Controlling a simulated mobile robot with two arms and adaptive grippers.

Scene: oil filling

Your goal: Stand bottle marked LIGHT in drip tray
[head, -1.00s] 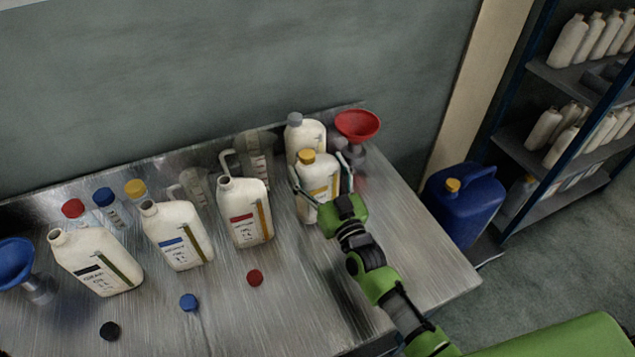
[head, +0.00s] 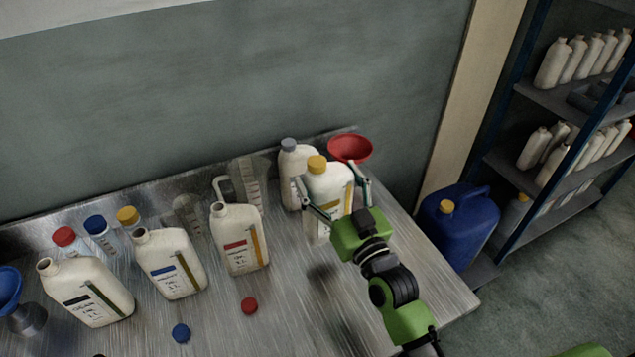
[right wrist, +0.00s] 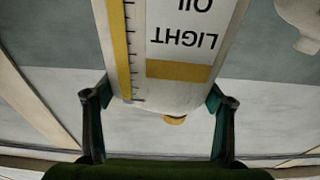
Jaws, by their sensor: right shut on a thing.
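The bottle marked LIGHT (head: 326,190) is white with a yellow cap and a yellow strip. My right gripper (head: 331,177) is shut on its sides. The bottle looks upright and lifted, with a dark shadow on the bench to its lower left. In the right wrist view the bottle (right wrist: 185,68) fills the space between the fingers, and its label reads LIGHT OIL upside down. I cannot make out a drip tray in either view. My left gripper is not in view.
A grey-capped bottle (head: 290,170) and a red funnel (head: 350,149) stand close behind. Several open bottles, such as the red-labelled one (head: 238,238), line the bench (head: 290,325) to the left. A blue canister (head: 459,226) stands beyond the bench's right edge.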

